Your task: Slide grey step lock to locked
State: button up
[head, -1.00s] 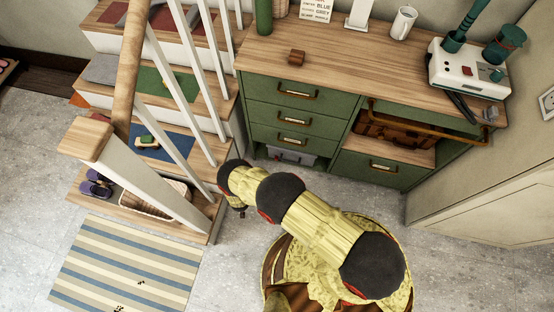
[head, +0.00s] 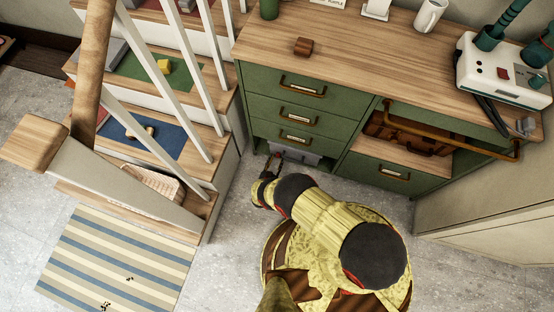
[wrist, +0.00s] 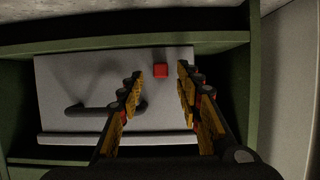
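The grey step (wrist: 90,80) shows in the wrist view as a flat grey front in the green cabinet's low opening, with a dark bar handle (wrist: 92,108). A small red block (wrist: 161,70), seemingly its lock slider, sits near the front's upper edge, right of the handle in the picture. In the head view the step (head: 297,156) is small and partly hidden. My gripper (wrist: 160,74) is open, its yellow fingertips to either side of the red block in the picture. I cannot tell if they touch it. In the head view my gripper (head: 273,166) is at the step's left end.
The green cabinet (head: 262,105) has several drawers above the step and a brown rail (head: 450,136) at right. The staircase (head: 226,170) stands close on the left. A striped mat (head: 120,262) lies on the floor. Clear floor (head: 235,235) is between stairs and my base.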

aim_at(278, 155)
jog(key=shift+x, duration=1.15)
jog(key=shift+c, duration=1.2)
grip_shut()
